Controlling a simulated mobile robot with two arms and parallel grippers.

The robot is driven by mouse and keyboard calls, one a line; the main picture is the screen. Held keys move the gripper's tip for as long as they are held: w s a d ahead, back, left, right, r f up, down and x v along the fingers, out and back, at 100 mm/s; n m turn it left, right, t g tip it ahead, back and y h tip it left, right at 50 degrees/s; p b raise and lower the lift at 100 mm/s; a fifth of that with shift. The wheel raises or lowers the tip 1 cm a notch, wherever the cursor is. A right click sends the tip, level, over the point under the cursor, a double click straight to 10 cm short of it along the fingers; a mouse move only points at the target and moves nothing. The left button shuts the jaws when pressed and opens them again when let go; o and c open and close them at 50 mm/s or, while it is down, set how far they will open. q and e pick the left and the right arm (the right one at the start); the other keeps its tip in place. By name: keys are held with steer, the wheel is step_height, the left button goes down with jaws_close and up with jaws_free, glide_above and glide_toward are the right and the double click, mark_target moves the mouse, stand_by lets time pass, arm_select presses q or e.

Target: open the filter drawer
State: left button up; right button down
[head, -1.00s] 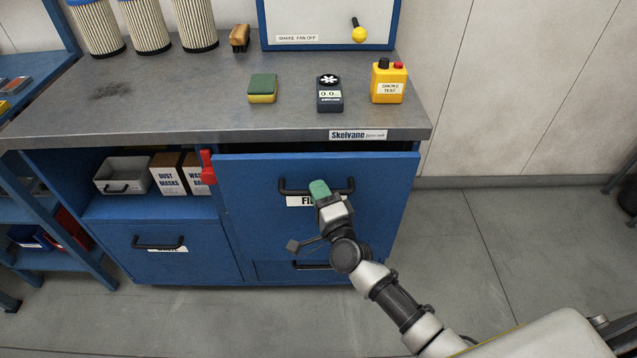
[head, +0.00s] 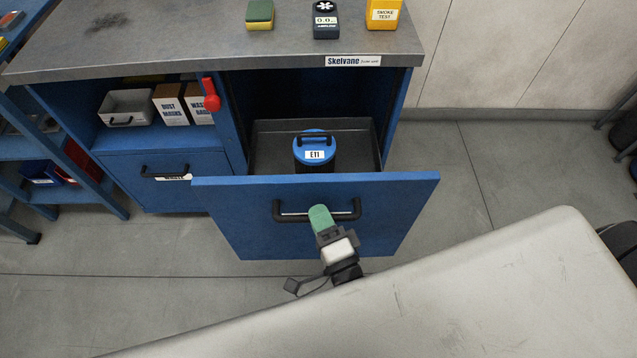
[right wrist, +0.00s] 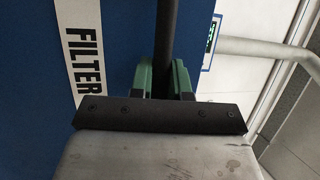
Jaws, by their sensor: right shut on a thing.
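The blue filter drawer (head: 300,228) is pulled well out of the bench in the head view. Its tray holds a dark canister with a blue lid (head: 315,147) and the label "E11". My right gripper (head: 320,216), with green fingertips, is shut on the drawer's black bar handle (head: 290,215). In the right wrist view the handle (right wrist: 167,45) runs between the green fingers, beside the "FILTER" label (right wrist: 85,60) on the drawer front. My left gripper is not in view.
A red lever (head: 211,97) is on the bench left of the drawer opening. The grey worktop (head: 200,45) carries a sponge (head: 260,14), a dark meter (head: 326,20) and a yellow smoke tester (head: 384,14). Open floor (head: 450,180) lies to the right.

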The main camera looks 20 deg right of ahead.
steer(key=shift+s+a, duration=0.2)
steer(key=shift+s, duration=0.55)
steer(key=shift+s+a, duration=0.25)
steer(key=shift+s, duration=0.5)
steer(key=shift+s+a, duration=0.2)
steer(key=shift+s, duration=0.55)
steer(key=c, duration=1.1)
jaws_free()
steer(key=b+v, duration=0.2)
steer(key=v, duration=0.8)
steer(key=shift+s, duration=0.4)
steer(key=shift+f, duration=0.15)
